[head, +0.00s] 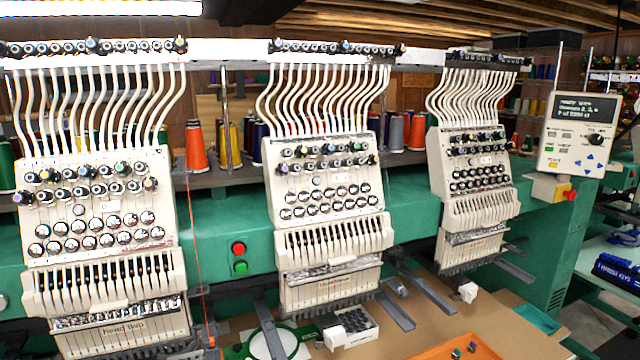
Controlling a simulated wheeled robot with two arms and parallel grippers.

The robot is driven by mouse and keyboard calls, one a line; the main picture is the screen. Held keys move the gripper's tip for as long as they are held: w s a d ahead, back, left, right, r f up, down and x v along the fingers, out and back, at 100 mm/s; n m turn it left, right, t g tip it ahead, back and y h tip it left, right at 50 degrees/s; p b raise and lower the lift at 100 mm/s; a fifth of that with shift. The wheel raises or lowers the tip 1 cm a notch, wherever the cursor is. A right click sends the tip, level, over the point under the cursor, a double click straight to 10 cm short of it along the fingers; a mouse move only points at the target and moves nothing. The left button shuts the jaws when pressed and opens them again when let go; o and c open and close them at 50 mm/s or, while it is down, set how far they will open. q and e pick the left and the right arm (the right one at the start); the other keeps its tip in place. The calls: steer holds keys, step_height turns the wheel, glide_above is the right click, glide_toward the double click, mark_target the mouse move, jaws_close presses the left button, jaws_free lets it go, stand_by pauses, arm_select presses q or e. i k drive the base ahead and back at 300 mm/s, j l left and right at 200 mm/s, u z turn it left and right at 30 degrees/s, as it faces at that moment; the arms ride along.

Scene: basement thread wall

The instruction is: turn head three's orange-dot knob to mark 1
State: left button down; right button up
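Three cream embroidery heads stand on a green machine. The left one's label appears to read "head two". The middle head (323,190), which I take as head three, has a small label too blurred to read for sure. It carries two upper rows of small tension knobs (328,149) with coloured centres, and rows of silvery discs (325,196) below. More knobs (335,47) line the rail above its white thread tubes. The dots and marks are too small to tell which knob is orange-dotted or where it points. Neither of my grippers is in view.
The left head (95,205) and right head (468,165) flank it. A control panel (573,135) is at the right. Red and green buttons (239,258) sit left of the middle head. Thread cones (196,146) stand behind. An orange tray (455,350) lies on the table below.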

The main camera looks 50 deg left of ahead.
mark_target(375, 159)
steer(key=u, duration=1.35)
